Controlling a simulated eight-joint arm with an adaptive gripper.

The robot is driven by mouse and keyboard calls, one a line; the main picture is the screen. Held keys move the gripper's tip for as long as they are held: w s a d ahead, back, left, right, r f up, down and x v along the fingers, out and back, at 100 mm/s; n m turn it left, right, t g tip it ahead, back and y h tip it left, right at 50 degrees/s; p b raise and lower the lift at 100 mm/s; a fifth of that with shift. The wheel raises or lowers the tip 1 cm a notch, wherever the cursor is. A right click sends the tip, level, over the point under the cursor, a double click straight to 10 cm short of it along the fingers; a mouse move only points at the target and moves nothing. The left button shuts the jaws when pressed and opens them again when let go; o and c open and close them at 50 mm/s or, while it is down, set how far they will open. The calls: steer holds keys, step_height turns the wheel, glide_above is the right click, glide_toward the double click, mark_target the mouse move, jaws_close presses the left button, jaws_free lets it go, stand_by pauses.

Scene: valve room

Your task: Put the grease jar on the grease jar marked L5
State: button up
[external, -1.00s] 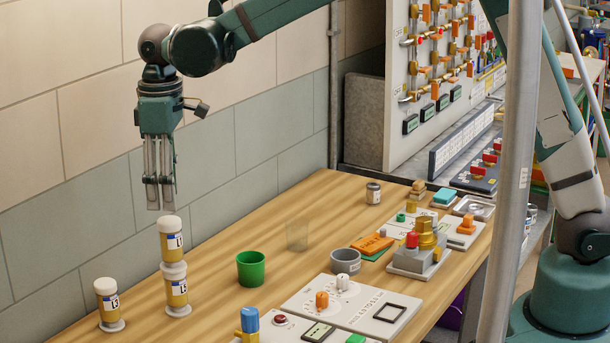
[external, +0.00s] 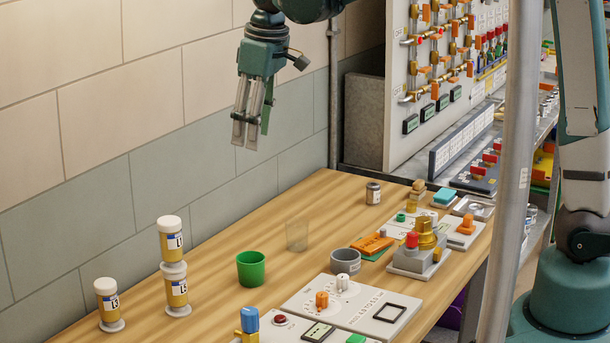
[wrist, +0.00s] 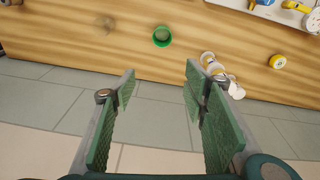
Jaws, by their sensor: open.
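Two grease jars with white lids, amber bodies and blue-and-white labels stand stacked at the left of the table in the external view. The upper jar (external: 171,237) rests upright on the lower jar (external: 175,287). Another jar (external: 107,300), its label seeming to read L3, stands alone to their left. The stacked labels are too small to read surely. In the wrist view the stack (wrist: 217,70) and the lone jar (wrist: 277,62) show beyond the fingers. My gripper (external: 246,140) is open and empty, well above the table, up and right of the stack; it also shows in the wrist view (wrist: 160,85).
A green cup (external: 251,269) stands right of the stack, with a clear cup (external: 297,235) behind it. A grey bowl (external: 345,262) and control panels (external: 345,305) fill the right and front. The tiled wall (external: 80,150) runs behind the table.

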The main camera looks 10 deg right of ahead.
steer(key=d+r+m+t, duration=0.1)
steer(key=d+r+m, duration=0.1)
steer(key=d, duration=1.1)
steer(key=d+r+m+t, duration=0.1)
steer(key=d+r+m, duration=0.2)
steer(key=d, duration=1)
steer(key=s+d+f+m+t, duration=0.1)
steer(key=s+d, duration=0.3)
steer(key=d, duration=0.4)
steer(key=s+d+f+m+t, duration=0.1)
steer(key=s+d+f+m, duration=0.1)
steer(key=d, duration=0.6)
steer(key=s+d+f+m+t+h, duration=0.1)
steer(key=s+d+m, duration=0.1)
steer(key=s+d, duration=0.4)
steer(key=shift+s+d+f+m+t, duration=0.2)
steer(key=shift+d+f+m+t, duration=0.2)
steer(key=shift+d, duration=0.8)
